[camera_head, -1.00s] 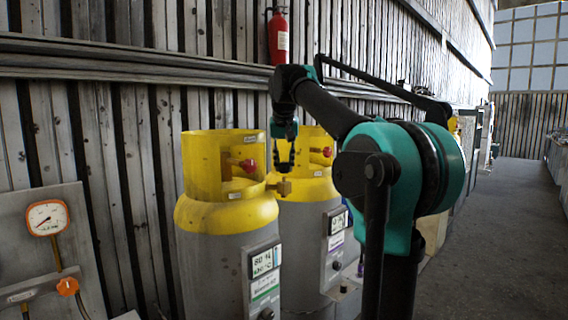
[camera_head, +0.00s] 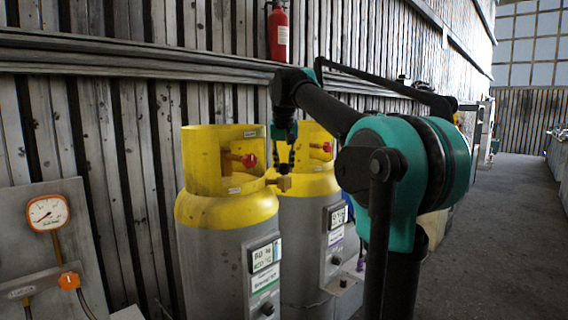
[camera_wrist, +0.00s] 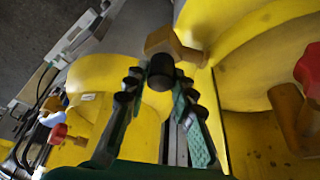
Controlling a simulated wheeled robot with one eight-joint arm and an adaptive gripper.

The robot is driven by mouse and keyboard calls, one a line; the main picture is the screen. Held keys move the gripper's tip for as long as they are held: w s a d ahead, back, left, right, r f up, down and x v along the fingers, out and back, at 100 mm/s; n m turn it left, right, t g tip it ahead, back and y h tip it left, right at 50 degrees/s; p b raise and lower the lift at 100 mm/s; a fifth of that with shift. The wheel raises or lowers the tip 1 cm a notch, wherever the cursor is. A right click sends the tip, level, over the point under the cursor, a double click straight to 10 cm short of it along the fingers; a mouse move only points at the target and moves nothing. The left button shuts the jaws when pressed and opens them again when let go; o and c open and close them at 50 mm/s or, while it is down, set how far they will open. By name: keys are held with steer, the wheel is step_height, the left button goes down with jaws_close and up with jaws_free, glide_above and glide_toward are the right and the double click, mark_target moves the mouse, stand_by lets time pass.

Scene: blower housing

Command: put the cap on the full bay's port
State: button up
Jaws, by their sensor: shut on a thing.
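My gripper (camera_head: 283,165) points down beside the collar of the front yellow-topped cylinder (camera_head: 229,208). Its fingers also show in the wrist view (camera_wrist: 158,88), shut on a small dark round piece (camera_wrist: 160,72), apparently the cap or its grip. A brass hex piece (camera_wrist: 172,44) lies right at that dark piece, and in the head view brass (camera_head: 284,184) shows just below the fingertips, at the cylinder's right shoulder. I cannot tell whether the brass is the cap's or the port's, or whether they are seated. The second cylinder (camera_head: 312,190) stands behind, partly hidden by my arm.
Each cylinder has a red valve knob, at the front (camera_head: 249,160) and behind (camera_head: 327,147). Label boxes are on the front (camera_head: 264,255) and rear (camera_head: 337,217) cylinders; their text is not clear. A gauge panel (camera_head: 47,212) stands left. The aisle at right is clear.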

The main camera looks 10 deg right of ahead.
steer(key=shift+f, duration=0.4)
steer(key=o, duration=1)
steer(key=v, duration=1.2)
